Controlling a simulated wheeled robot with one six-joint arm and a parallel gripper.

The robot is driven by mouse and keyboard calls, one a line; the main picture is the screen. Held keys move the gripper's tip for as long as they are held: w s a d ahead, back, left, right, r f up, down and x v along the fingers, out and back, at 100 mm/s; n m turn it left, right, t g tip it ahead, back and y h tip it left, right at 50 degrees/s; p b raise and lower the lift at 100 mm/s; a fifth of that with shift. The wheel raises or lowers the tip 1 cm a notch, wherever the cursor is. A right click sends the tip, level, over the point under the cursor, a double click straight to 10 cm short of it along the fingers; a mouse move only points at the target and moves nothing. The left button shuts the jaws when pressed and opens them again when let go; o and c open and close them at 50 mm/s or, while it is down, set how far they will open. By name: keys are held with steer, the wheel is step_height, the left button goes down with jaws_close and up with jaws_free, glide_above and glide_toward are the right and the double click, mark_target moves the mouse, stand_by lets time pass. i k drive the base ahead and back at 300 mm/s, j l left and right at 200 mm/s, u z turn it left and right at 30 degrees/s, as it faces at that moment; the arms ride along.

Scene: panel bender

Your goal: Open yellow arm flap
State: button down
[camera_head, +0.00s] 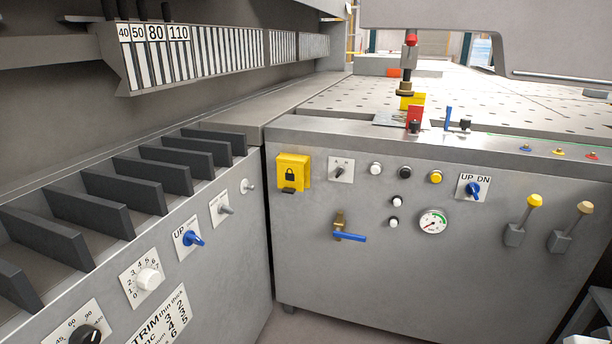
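A small yellow flap (412,101) is at the front edge of the perforated table, at the foot of a thin upright post (407,72) with a red knob. Its lower part is partly hidden behind a red flap (415,118), which stands upright. A small blue upright piece (447,117) stands to the right of the red flap. I cannot tell from this view how far the yellow flap is turned. My gripper is not visible in this view.
The grey front panel (330,280) carries a yellow lock box (293,172), a blue-handled valve (350,236), a gauge (432,222) and two yellow-topped levers (524,218). A row of dark dividers (85,205) lines the left cabinet. A large grey housing (480,25) overhangs the table.

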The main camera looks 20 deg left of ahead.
mark_target(289, 176)
steer(key=k+j+z, duration=0.1)
steer(key=j+z, duration=0.35)
steer(key=j, duration=0.95)
